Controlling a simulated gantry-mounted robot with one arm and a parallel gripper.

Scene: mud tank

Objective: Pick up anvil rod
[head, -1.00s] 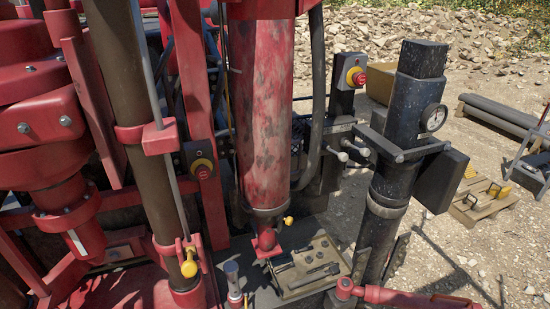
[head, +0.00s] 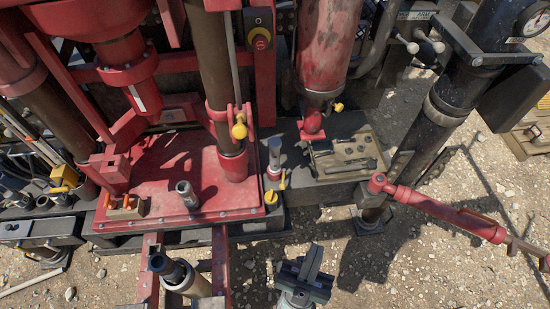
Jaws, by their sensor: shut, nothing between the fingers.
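I cannot tell for sure which piece is the anvil rod. A short grey metal cylinder (head: 187,195) stands upright on the red deck. A grey upright pin in a red collar (head: 273,160) stands on the dark bench beside the deck. A dark-topped pale tube (head: 180,275) leans at the bottom, near the red rails. My gripper (head: 313,262) shows at the bottom centre, dark grey, with its two fingers close together. It is shut and empty, over the gravel and apart from all of these pieces.
The red deck (head: 150,220) has a red column with a yellow knob (head: 239,130) on it. A tan tray of tools (head: 345,155) lies on the bench. A red bar (head: 440,208) sticks out to the right. Gravel is clear at the lower right.

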